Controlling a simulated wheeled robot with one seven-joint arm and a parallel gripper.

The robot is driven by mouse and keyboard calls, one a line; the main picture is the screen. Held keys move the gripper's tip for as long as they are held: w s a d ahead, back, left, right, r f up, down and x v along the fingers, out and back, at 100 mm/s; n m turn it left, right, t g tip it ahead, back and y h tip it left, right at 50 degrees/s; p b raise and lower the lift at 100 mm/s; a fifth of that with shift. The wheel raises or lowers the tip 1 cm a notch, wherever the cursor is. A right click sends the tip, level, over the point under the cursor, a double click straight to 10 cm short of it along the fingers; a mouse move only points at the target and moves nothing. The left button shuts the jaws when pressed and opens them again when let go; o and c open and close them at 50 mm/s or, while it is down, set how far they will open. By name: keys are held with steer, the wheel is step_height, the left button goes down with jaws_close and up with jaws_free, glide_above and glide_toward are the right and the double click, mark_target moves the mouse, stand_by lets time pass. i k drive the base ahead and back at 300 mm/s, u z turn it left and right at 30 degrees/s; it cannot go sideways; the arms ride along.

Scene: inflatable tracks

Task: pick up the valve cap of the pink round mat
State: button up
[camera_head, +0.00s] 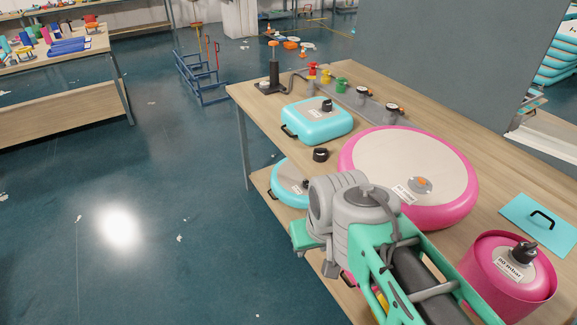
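The pink round mat (463,206) lies flat on the wooden table, with a pale top. A grey valve fitting with an orange centre (422,185) sits on its top near the front, and no black cap shows on it. A loose black cap (320,154) lies on the table left of the mat, near the table's edge. I cannot tell for certain that it is this mat's cap. My grey and green arm reaches in from the lower right and covers part of the table's near edge. My gripper's fingers cannot be made out.
A turquoise cushion (302,127) with a black cap stands behind the loose cap. A pink drum (479,277) stands at lower right, near a turquoise panel with a black handle (553,232). Another turquoise round piece (283,183) is on the shelf below. Several fittings line the table's back.

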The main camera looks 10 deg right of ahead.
mark_target(320, 154)
steer(key=u, duration=1.25)
steer(key=i, duration=1.55)
steer(key=z, duration=0.85)
steer(key=i, duration=0.8)
steer(key=z, duration=1.3)
steer(key=i, duration=0.45)
steer(key=z, duration=0.4)
